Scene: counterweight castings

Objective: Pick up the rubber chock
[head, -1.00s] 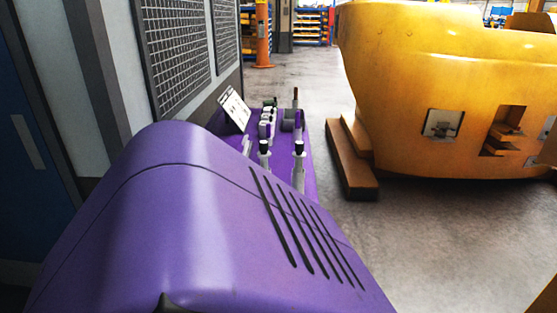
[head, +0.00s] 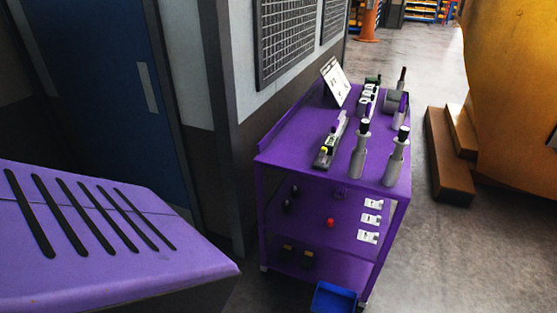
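The rubber chock is not clear to me. The purple cart (head: 285,157) stands against the wall right of centre in the head view, with three levels. Neither of my grippers is in view.
A purple slotted cover (head: 120,262) fills the lower left; I cannot tell whether it is mine. A blue bin (head: 335,298) sits low at the cart's front. Brown blocks (head: 447,165) and a yellow casting (head: 515,90) stand right. Grey floor between is clear.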

